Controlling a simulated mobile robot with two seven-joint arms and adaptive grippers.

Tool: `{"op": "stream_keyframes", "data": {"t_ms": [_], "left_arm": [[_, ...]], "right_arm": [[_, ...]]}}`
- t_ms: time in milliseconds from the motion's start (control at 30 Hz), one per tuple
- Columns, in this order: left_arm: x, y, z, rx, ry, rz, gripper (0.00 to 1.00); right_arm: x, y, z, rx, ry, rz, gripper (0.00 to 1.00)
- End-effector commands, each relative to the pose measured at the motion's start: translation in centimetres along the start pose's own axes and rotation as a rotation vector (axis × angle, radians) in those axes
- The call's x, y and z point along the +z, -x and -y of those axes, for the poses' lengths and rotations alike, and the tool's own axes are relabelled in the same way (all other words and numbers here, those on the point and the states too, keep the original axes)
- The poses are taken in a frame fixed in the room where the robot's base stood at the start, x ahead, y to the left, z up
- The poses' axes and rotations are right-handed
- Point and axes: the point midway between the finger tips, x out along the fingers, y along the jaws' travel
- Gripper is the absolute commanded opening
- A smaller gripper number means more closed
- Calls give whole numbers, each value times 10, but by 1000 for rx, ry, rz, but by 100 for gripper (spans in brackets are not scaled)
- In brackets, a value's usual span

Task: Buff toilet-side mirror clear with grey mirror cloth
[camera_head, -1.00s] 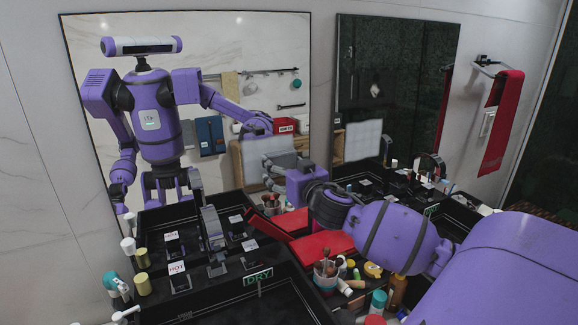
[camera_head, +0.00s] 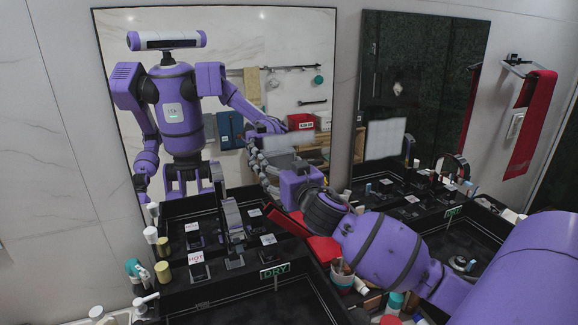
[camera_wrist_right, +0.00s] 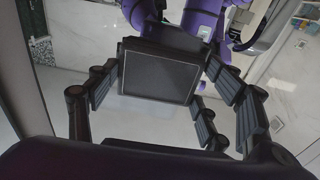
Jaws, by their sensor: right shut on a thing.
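My right gripper (camera_head: 274,168) is in front of the right part of the large left mirror (camera_head: 215,100), with its jointed fingers toward the glass. It is shut on a dark grey square pad, apparently the mirror cloth (camera_wrist_right: 158,78), which shows between the fingers in the right wrist view. The cloth is close to the glass; I cannot tell if it touches. A pale patch (camera_head: 272,144) shows on the glass beside the fingers. My left gripper shows in no direct view.
Black sinks and a counter (camera_head: 235,300) with HOT and DRY labels lie below the mirrors. Bottles and a brush cup (camera_head: 342,274) stand under my right arm. A red towel (camera_head: 530,125) hangs at the right. Shelves and wall items in the left mirror are reflections.

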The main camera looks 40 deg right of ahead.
Motion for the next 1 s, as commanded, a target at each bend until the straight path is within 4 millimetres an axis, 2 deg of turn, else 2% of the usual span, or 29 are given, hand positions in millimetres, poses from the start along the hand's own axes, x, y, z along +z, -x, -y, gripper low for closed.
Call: {"op": "stream_keyframes", "data": {"t_ms": [167,533,767,1000], "left_arm": [[0,0,0,0,0,0,0],[0,0,0,0,-1,-1,0],[0,0,0,0,-1,-1,0],[-1,0,0,0,-1,-1,0]], "right_arm": [[0,0,7,-2,-2,-1,52],[-1,2,37,-2,-2,-1,52],[-4,1,39,0,-1,-2,52],[-22,-1,39,0,0,-4,52]]}}
